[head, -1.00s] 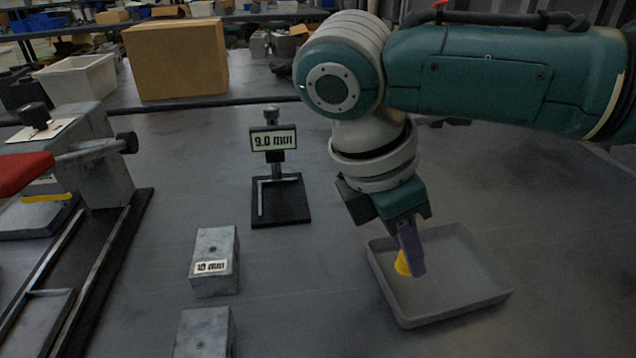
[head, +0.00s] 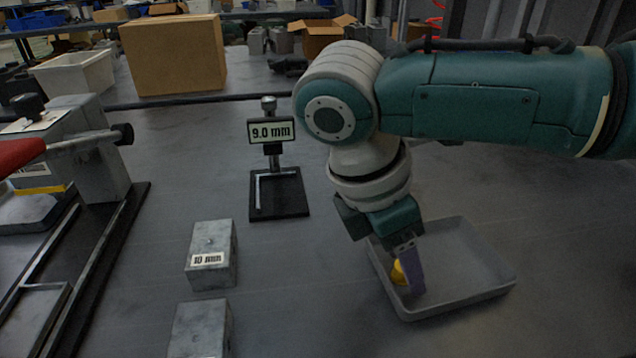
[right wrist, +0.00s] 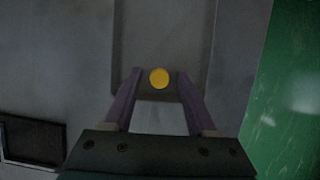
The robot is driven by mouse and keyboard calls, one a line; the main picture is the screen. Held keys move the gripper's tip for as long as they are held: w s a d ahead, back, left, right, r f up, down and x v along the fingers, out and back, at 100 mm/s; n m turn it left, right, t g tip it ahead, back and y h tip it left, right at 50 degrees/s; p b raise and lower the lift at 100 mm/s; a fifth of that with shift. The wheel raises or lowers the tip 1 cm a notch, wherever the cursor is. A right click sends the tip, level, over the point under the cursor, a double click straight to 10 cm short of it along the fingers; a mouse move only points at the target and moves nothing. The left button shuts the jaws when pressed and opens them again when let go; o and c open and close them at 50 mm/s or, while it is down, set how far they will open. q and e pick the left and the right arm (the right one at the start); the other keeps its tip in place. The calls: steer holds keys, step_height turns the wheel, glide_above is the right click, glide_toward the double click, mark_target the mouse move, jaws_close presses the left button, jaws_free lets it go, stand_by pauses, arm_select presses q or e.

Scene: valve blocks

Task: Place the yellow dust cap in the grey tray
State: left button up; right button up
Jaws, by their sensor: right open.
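The yellow dust cap (head: 398,272) is inside the grey tray (head: 470,294), near its left side. In the right wrist view the cap (right wrist: 159,78) lies between my right fingertips, with a gap on both sides. My right gripper (head: 409,284) points down into the tray. Its purple fingers are open around the cap and partly hide it in the head view. In the right wrist view the tray (right wrist: 190,22) runs under the fingers. My left gripper is not in view.
A stand with a 9.0 mm sign (head: 271,131) is left of the tray. Two metal blocks, one labelled 10 mm (head: 211,252), stand at the front. A clamp-like fixture (head: 98,175) with a red handle fills the left. A cardboard box (head: 173,55) stands behind.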

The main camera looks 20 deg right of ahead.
steer(key=s+p+v, duration=0.1)
steer(key=p+v, duration=0.3)
steer(key=v, duration=0.8)
steer(key=s+a+f+m+y, duration=0.1)
steer(key=s+a+f+y, duration=0.1)
steer(key=a, duration=0.1)
steer(key=s+a+f+m+y, duration=0.1)
steer(key=s+a+f+y, duration=0.1)
steer(key=s+a, duration=0.1)
steer(key=s+a+f+m+t+y, duration=0.1)
steer(key=s+a+f+y, duration=0.1)
steer(key=s+a, duration=0.1)
steer(key=shift+a+f+m, duration=0.15)
steer(key=shift+a+m, duration=0.25)
steer(key=shift+a, duration=0.1)
steer(key=s+d+m, duration=0.1)
steer(key=m, duration=0.1)
steer(key=s+d+m+t+y, duration=0.1)
steer(key=s+m, duration=0.1)
steer(key=shift+f+t, duration=0.15)
steer(key=shift+t, duration=0.15)
steer(key=s+d+m+t+h, duration=0.1)
steer(key=s+d+m, duration=0.4)
steer(key=d, duration=0.5)
steer(key=shift+r+m+t+h, duration=0.4)
steer(key=shift+r+m+h, duration=0.1)
steer(key=shift+m+h, duration=0.15)
steer(key=shift+w, duration=0.1)
